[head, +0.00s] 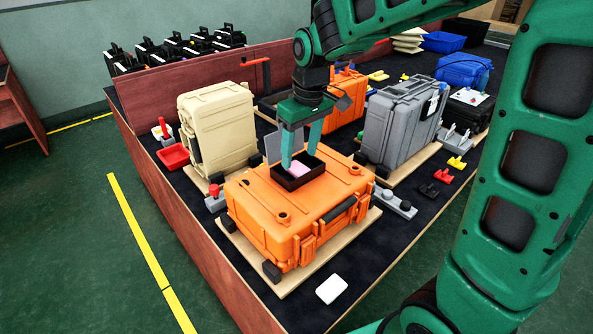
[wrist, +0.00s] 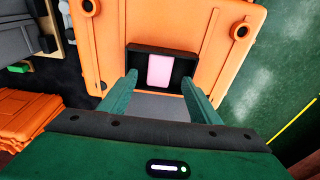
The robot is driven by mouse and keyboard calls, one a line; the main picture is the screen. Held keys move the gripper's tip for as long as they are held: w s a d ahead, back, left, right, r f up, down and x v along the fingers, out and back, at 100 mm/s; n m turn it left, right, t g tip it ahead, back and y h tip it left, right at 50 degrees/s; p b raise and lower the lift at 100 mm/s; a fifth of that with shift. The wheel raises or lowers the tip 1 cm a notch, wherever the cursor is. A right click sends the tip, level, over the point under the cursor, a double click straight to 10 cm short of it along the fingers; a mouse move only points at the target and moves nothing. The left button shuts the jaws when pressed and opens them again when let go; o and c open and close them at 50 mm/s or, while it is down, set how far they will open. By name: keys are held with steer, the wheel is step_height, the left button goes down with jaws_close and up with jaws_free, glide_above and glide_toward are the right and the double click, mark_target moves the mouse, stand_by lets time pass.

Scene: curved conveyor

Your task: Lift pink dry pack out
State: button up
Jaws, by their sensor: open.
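The pink dry pack (wrist: 159,71) lies in a small dark open tray (wrist: 135,52) set in the top of the orange case (wrist: 210,17). In the head view the pink pack (head: 297,170) shows in the tray (head: 289,186) on the orange case (head: 255,209), partly behind a finger. My gripper (head: 299,163) points down over the tray with its two green fingers apart and empty. In the wrist view my gripper (wrist: 160,84) has a finger on either side of the pack's line. I cannot tell how far the fingertips are above the pack.
A beige case (head: 218,127) stands behind left and a grey case (head: 403,117) behind right. Another orange case (head: 347,97) is farther back. A white block (head: 331,289) lies in front. The dark surface to the front right is mostly clear.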

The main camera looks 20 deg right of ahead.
mark_target(298, 167)
steer(key=f, duration=0.4)
steer(key=shift+w, duration=0.25)
steer(key=shift+c, duration=0.6)
steer(key=c, duration=1)
steer(key=shift+r, duration=0.1)
